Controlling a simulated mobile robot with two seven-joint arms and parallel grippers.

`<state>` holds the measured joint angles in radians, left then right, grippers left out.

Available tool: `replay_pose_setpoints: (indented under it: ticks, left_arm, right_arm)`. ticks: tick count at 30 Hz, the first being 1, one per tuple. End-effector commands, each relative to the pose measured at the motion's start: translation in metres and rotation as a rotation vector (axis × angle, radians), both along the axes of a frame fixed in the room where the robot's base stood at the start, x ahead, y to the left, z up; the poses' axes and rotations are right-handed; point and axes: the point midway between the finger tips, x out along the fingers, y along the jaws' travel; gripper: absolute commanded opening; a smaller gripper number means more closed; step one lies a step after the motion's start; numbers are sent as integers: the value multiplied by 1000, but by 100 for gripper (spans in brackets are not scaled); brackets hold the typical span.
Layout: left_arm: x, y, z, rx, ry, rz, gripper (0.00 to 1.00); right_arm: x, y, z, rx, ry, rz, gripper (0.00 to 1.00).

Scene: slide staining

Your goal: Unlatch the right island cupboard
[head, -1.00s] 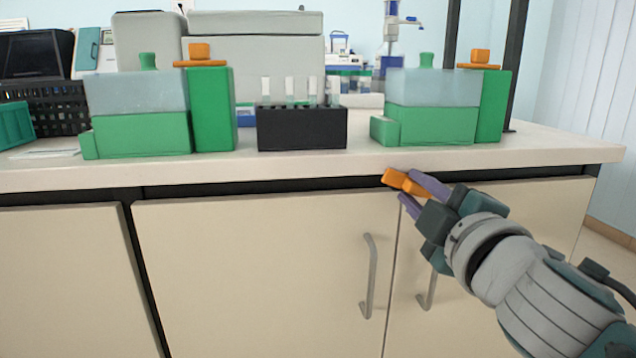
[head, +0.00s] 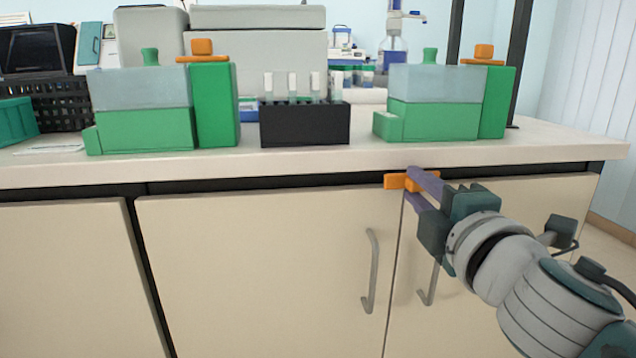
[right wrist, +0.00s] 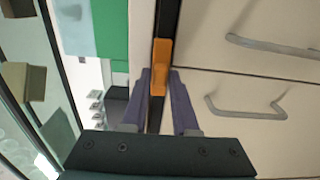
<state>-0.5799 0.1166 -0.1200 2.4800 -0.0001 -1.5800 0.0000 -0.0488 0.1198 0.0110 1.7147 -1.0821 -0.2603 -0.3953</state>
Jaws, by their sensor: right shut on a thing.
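The orange latch (head: 397,181) sits at the top of the island front, where the two right-hand cupboard doors meet under the worktop. It lies about level in the head view, across the top of the door seam. My right gripper (head: 412,183) is shut on the orange latch, with one finger above and one below it. In the right wrist view the latch (right wrist: 160,65) lies along the dark gap, with its near end between my fingers (right wrist: 160,98). The right cupboard door (head: 500,215) is closed, partly hidden by my arm. My left gripper is not in view.
The neighbouring door (head: 260,265) has a vertical handle (head: 370,272); the right door's handle (head: 429,284) is just below my gripper.

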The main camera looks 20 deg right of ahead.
Motion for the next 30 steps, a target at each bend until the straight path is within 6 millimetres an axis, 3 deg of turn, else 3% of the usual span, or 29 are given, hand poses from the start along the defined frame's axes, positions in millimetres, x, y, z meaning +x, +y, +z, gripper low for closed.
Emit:
replay_pose_setpoints:
  ticks: [6,7,12,22,30]
  left_arm:
    - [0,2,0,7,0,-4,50]
    - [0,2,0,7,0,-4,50]
    - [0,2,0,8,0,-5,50]
    - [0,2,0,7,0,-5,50]
    - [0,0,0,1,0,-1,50]
  right_arm:
    - [0,1,1,-2,-3,3,0]
    - [0,1,1,-2,-3,3,31]
    - [0,0,1,0,-2,2,50]
    - [-4,1,0,1,0,1,50]
    - [-48,12,-2,3,2,1,50]
